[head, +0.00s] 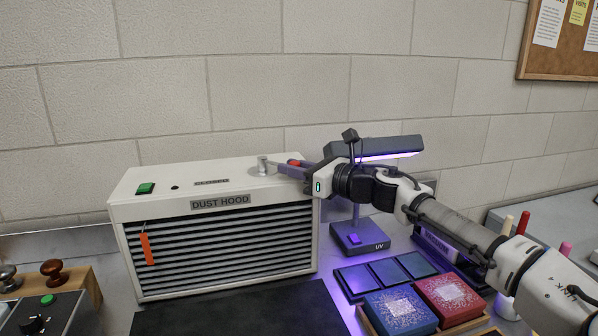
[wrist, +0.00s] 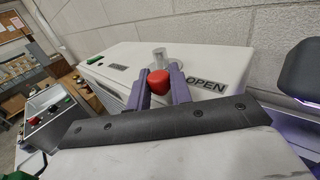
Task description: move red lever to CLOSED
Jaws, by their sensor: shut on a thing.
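The red lever stands on top of the white dust hood (head: 140,187). Its silver pivot (head: 263,165) is near the hood's right end, and its red knob (head: 294,162) points right, toward my arm. My gripper (head: 290,169) is shut on the lever. In the wrist view the red knob (wrist: 158,81) sits between the two purple fingers (wrist: 159,88), with the pivot (wrist: 160,58) beyond it. The OPEN label (wrist: 207,84) lies just right of the fingers. A dark label (head: 211,183), too small to read surely, lies left of the pivot.
A UV lamp (head: 347,239) stands right of the hood, close under my arm. Dark panels (head: 388,270) and blue (head: 400,311) and red (head: 450,298) boxes lie in front. A green switch (head: 145,188) and an orange tag (head: 147,249) are on the hood. The hood's top is otherwise clear.

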